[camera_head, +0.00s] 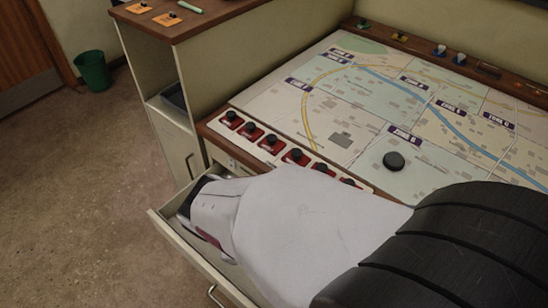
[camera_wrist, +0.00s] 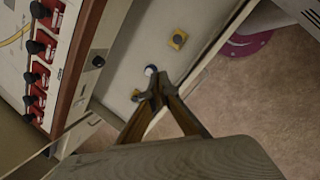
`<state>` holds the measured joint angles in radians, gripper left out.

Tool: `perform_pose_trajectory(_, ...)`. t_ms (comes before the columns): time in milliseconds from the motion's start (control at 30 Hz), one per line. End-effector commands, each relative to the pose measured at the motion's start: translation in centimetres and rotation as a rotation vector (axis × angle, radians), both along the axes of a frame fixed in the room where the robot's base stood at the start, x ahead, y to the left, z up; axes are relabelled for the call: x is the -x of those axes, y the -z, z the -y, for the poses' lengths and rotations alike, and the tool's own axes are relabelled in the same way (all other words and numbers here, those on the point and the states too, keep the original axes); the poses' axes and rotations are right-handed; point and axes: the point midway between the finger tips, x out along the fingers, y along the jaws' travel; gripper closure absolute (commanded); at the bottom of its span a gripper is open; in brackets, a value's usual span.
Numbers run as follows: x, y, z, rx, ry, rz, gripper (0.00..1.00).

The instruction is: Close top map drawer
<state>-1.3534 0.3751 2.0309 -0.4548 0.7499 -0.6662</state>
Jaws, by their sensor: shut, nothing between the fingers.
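The top map drawer (camera_head: 168,231) is pulled out from under the map console, with a metal handle (camera_head: 213,294) on its front. In the wrist view, the drawer's pale floor (camera_wrist: 125,62) and front wall (camera_wrist: 222,38) show. My gripper (camera_wrist: 157,84) is shut and empty. In the head view, my white wrist and arm cover much of the drawer, and the fingertips are hidden.
A yellow square piece (camera_wrist: 178,39) and a white-and-blue knob (camera_wrist: 150,70) appear in the drawer. Red switches with black knobs (camera_head: 271,140) line the console edge above it. Bare floor (camera_head: 70,190) lies left.

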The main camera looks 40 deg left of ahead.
Motion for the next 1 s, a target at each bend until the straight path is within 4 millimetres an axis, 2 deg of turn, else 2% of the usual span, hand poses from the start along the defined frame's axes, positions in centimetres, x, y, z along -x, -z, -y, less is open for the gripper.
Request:
perform_pose_trajectory(100, 2.9, 2.1, -1.9, 0.044, -0.133, 0.007, 1.00)
perform_pose_trajectory(300, 7.8, 5.6, -4.3, 0.114, -0.346, 0.022, 1.00)
perform_pose_trajectory(600, 14.9, 10.6, -6.3, 0.206, -0.640, 0.049, 1.00)
perform_pose_trajectory(800, 17.2, 12.2, -6.7, 0.234, -0.733, 0.060, 1.00)
perform_pose_trajectory(1000, 17.5, 12.4, -6.7, 0.238, -0.747, 0.061, 1.00)
